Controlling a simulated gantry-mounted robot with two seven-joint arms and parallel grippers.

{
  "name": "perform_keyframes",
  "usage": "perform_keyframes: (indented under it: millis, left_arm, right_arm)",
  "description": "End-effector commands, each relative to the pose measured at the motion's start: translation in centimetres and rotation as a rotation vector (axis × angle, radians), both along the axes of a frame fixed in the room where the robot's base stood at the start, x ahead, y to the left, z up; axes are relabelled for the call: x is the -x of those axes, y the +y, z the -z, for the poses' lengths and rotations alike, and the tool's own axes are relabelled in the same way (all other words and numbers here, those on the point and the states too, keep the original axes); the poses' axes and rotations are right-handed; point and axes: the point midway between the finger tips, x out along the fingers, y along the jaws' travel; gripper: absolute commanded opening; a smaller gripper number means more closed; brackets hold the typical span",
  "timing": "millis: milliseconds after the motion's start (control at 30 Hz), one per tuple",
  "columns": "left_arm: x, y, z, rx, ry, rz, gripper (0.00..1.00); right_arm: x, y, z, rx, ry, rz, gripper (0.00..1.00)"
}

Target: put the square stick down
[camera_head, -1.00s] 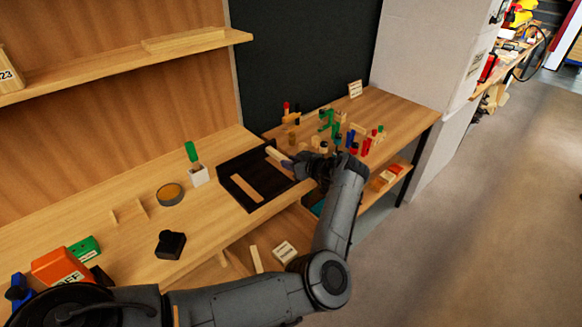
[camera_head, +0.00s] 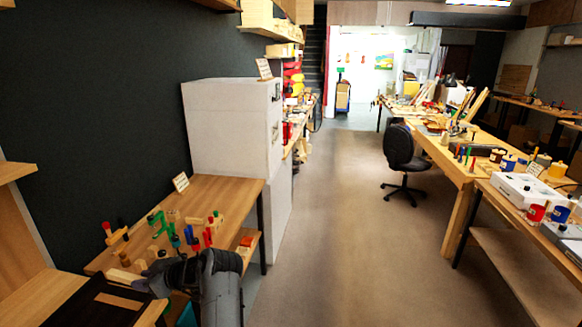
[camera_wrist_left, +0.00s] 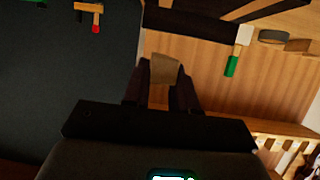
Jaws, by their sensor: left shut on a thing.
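My left gripper (camera_head: 148,284) is at the lower left of the head view, beside the dark tray. It is shut on the square stick (camera_head: 124,277), a pale wooden bar pointing left toward the tray. In the left wrist view the stick (camera_wrist_left: 165,69) shows end-on between the two dark fingers (camera_wrist_left: 163,88). I cannot tell whether the stick touches anything below it. My right gripper is not in view.
The dark tray (camera_head: 72,312) holds a flat wooden strip (camera_head: 118,300). The bench (camera_head: 225,188) beyond my gripper carries several coloured clamps (camera_head: 160,222) and a small sign (camera_head: 181,182). A green-handled tool (camera_wrist_left: 232,66) shows in the wrist view.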

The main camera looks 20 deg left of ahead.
Motion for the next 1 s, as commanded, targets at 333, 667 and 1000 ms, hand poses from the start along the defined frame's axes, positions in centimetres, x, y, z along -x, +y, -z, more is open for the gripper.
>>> perform_keyframes:
  millis: [333, 667, 1000]
  left_arm:
    - [-3.2, 1.3, -1.5, -0.008, 0.006, 0.426, 0.00]
    - [-6.6, -10.5, 1.9, -0.002, 0.013, 1.017, 0.00]
    - [-3.9, -24.5, 9.1, 0.004, 0.007, 1.451, 0.00]
  right_arm:
    - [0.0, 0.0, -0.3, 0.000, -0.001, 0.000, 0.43]
    - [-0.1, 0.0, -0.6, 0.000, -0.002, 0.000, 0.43]
    - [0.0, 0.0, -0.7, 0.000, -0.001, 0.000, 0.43]
